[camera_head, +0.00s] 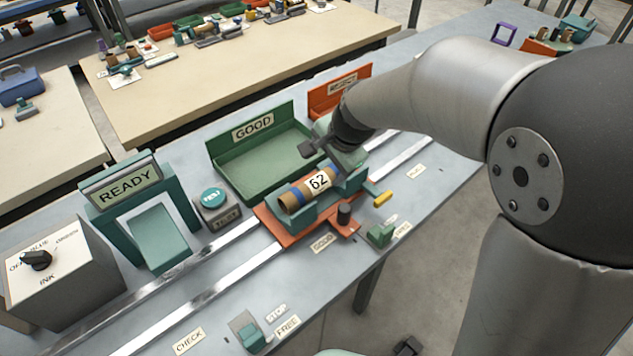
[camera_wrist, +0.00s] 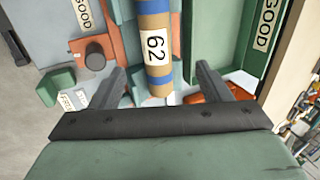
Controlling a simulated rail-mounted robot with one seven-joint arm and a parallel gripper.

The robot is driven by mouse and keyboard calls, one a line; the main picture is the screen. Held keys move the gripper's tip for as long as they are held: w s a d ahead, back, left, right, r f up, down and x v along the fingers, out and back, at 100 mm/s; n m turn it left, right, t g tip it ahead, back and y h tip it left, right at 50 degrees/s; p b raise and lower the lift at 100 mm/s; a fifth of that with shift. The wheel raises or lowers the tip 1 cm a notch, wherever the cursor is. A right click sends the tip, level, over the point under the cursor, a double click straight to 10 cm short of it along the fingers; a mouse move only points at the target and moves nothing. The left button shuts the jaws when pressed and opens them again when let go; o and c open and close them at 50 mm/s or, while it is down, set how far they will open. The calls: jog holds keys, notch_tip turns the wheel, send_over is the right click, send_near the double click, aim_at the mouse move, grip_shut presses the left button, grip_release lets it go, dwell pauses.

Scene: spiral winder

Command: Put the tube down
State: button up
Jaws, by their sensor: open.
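The tube (camera_head: 296,197) is brown cardboard with blue bands and a white label reading 62. It lies in the teal cradle (camera_head: 303,217) on the orange carriage (camera_head: 276,233) in the head view. In the wrist view the tube (camera_wrist: 155,22) runs down the middle, its near end between my fingers. My gripper (camera_wrist: 160,70) is open, with a visible gap on each side of the tube. In the head view my gripper (camera_head: 332,152) is just above the tube's far end and partly hides it.
The green GOOD tray (camera_head: 232,174) stands behind the carriage and the orange REJECT tray (camera_head: 322,103) stands farther right. Metal rails (camera_head: 207,256) run under the carriage. The READY frame (camera_head: 184,203), a TEST button (camera_head: 211,198) and the INK box (camera_head: 76,285) stand to the left.

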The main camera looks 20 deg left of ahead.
aim_at(317, 182)
jog(key=x, duration=0.5)
jog(key=shift+f, duration=0.4)
jog(key=x, duration=0.5)
jog(key=shift+d+f, duration=0.15)
jog(key=shift+s, duration=0.1)
jog(key=c, duration=1.2)
jog(key=shift+o, duration=0.2)
